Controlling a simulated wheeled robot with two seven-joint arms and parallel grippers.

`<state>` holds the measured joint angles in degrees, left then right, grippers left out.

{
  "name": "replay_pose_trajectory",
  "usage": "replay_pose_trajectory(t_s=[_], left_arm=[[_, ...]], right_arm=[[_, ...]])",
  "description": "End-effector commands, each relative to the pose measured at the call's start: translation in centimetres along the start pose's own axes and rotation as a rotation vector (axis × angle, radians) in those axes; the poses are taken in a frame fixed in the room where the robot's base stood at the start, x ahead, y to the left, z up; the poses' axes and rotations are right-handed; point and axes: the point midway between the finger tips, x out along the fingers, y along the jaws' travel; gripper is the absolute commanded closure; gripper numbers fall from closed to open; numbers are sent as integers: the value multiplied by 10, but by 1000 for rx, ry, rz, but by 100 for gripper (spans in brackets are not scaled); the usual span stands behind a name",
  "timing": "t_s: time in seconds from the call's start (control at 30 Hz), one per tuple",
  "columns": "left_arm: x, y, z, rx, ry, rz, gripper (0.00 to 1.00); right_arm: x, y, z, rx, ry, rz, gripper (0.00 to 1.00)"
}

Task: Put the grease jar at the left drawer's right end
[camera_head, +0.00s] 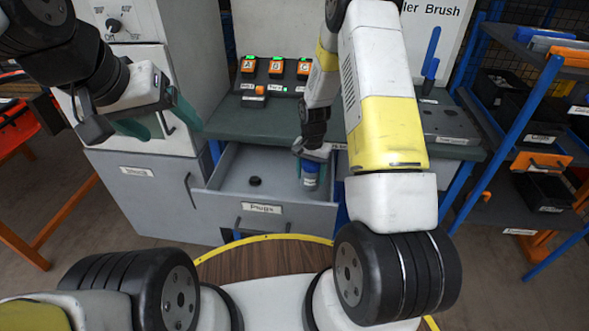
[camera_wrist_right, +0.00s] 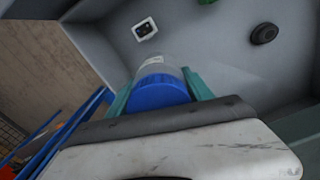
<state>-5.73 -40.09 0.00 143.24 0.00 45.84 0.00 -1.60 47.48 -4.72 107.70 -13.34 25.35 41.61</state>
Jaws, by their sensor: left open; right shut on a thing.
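The grease jar (camera_head: 311,174), blue and grey, is held in my right gripper (camera_head: 313,156) inside the right end of an open grey drawer (camera_head: 262,216). In the right wrist view the jar (camera_wrist_right: 160,86) sits between the teal fingers (camera_wrist_right: 158,92), its blue end toward the camera. Whether it touches the drawer floor I cannot tell. The drawer's front label seems to read "Plugs". My left gripper (camera_head: 158,118) is open and empty, to the left of the drawer in front of the grey cabinet.
A black round piece (camera_head: 255,181) lies on the drawer floor, left of the jar. A small black-and-white piece (camera_wrist_right: 145,29) shows in the right wrist view. A bench (camera_head: 226,122) with lit switches (camera_head: 276,68) is behind. A blue rack (camera_head: 515,140) stands at right.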

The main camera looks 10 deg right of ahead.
Motion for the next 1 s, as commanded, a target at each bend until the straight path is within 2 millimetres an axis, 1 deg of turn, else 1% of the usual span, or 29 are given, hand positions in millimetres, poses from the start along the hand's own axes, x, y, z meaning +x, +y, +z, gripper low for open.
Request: replay_pose_trajectory(t_s=[0.03, 0.27, 0.47, 0.83, 0.87, 0.9, 0.97, 1.0], left_arm=[[0, 0, 0, 0, 0, 0, 21], [0, 0, 0, 0, 0, 0, 21], [0, 0, 0, 0, 0, 0, 21], [0, 0, 0, 0, 0, 0, 21], [0, 0, 0, 0, 0, 0, 21], [0, 0, 0, 0, 0, 0, 21], [0, 0, 0, 0, 0, 0, 21], [0, 0, 0, 0, 0, 0, 21]], right_arm=[[9, 0, 0, 0, -1, 0, 97], [27, 0, 0, -2, 1, 0, 97], [55, 0, 0, 0, -1, 0, 97], [60, 0, 0, -1, 1, -1, 97], [60, 0, 0, 0, 1, -1, 39], [60, 0, 0, 0, 1, -1, 31], [60, 0, 0, 0, 1, -1, 19], [60, 0, 0, -1, 1, -1, 19]])
